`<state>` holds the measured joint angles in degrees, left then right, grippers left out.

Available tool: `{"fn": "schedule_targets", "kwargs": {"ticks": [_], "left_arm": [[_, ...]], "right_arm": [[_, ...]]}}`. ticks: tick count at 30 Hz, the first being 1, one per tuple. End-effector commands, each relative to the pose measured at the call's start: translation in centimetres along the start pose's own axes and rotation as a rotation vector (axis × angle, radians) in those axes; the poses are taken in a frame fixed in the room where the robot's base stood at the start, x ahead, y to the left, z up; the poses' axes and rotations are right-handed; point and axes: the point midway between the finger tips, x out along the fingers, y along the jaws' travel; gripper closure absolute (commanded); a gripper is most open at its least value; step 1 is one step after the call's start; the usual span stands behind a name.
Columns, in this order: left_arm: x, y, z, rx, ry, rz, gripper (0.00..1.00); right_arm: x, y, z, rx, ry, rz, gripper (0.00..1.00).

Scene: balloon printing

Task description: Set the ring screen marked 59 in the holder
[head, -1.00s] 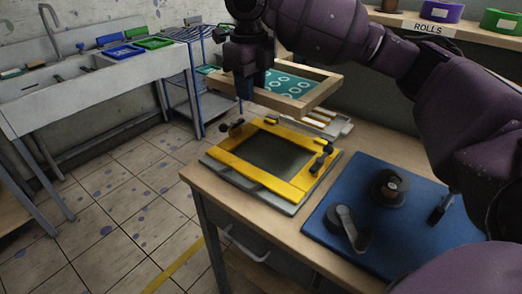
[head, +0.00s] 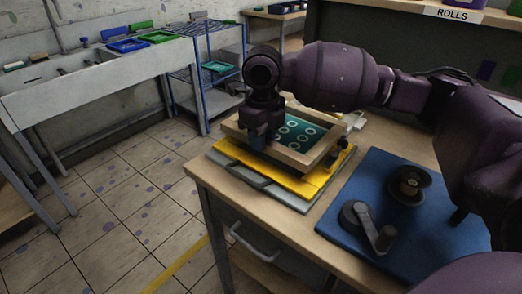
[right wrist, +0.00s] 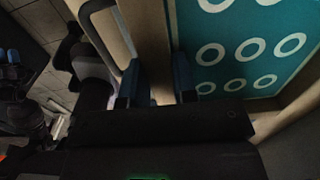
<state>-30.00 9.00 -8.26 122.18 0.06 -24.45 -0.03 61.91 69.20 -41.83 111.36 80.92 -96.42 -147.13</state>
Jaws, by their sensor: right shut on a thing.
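The ring screen (head: 298,131) is a light wooden frame around a teal mesh with pale rings. No number 59 is readable on it. My right gripper (head: 259,140) is shut on the frame's left side. In the right wrist view the fingers (right wrist: 157,82) straddle the wooden bar, and the teal mesh (right wrist: 245,48) lies to the right. The holder (head: 316,187) is a yellow frame on a grey base at the table's left corner. The screen is over it and covers most of it; I cannot tell whether they touch.
A blue mat (head: 348,216) with a dark round part (head: 409,182) and a dark lever part (head: 372,230) lies right of the holder. A sink (head: 90,85) with coloured trays and a blue rack (head: 205,75) stand at the back left. The tiled floor between is clear.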

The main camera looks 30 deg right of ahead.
Motion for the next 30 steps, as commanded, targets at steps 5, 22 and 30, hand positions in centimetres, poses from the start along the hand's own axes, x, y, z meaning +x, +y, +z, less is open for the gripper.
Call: {"fn": "schedule_targets", "kwargs": {"ticks": [5,22,30], "left_arm": [[0.3,0.1,1.3,0.0,-0.024,0.001,0.57],[0.2,0.0,1.0,-0.002,-0.018,-0.001,0.57],[0.2,0.0,1.0,-0.002,-0.019,-0.001,0.57]], "right_arm": [[3.3,0.0,0.0,0.0,0.007,0.002,1.0],[4.0,0.0,0.0,0.0,0.001,0.0,1.0],[4.5,0.0,0.0,0.0,0.001,0.0,0.66]]}}
